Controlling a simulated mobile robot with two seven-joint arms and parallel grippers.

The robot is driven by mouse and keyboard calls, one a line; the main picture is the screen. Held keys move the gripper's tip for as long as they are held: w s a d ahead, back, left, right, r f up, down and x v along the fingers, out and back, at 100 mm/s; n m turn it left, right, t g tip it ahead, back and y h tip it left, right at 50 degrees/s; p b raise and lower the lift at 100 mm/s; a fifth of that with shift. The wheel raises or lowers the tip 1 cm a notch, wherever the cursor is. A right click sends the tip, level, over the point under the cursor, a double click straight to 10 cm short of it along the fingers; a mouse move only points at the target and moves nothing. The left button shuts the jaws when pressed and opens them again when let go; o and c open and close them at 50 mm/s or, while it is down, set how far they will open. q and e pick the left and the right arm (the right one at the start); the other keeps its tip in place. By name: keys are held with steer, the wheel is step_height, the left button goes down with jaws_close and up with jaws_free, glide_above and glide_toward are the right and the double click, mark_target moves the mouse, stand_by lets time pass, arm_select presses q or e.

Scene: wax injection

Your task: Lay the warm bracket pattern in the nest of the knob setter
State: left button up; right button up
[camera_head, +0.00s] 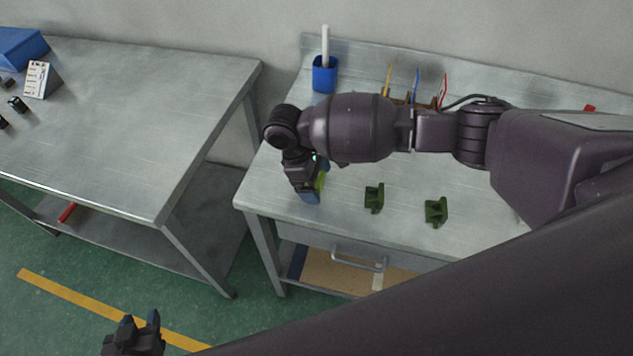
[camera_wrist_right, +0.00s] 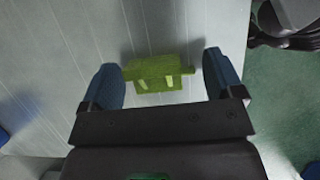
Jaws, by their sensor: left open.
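A light green bracket pattern (camera_wrist_right: 158,73) lies on the grey metal table between my right gripper's blue fingers (camera_wrist_right: 164,78). The fingers are spread, with a small gap at the bracket's right end; its left end appears close to the left finger, and contact is unclear. In the head view my right gripper (camera_head: 313,190) points down near the table's front left corner, and part of the light green bracket (camera_head: 321,179) shows beside it. My left gripper (camera_head: 138,330) is open and empty over the floor at bottom left. I cannot make out the knob setter or its nest.
Two darker green brackets (camera_head: 374,197) (camera_head: 436,210) stand on the right table (camera_head: 340,213). A blue cup (camera_head: 325,75) and several thin tools are at its back. A gap separates the tables.

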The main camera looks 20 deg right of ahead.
steer(key=c, duration=0.7)
steer(key=shift+r, duration=0.1)
step_height(320, 180, up, 20)
steer(key=m+g+y+p, duration=0.2)
steer(key=m+p, duration=0.1)
steer(key=m, duration=0.4)
steer(key=d+m, duration=0.1)
steer(key=d, duration=0.1)
steer(key=d+f+m+y, duration=0.1)
steer(key=d, duration=0.1)
steer(key=s+d+f+m, duration=0.1)
steer(key=d+m, duration=0.1)
steer(key=shift+s+f+y, duration=0.1)
steer(key=shift+y, duration=0.3)
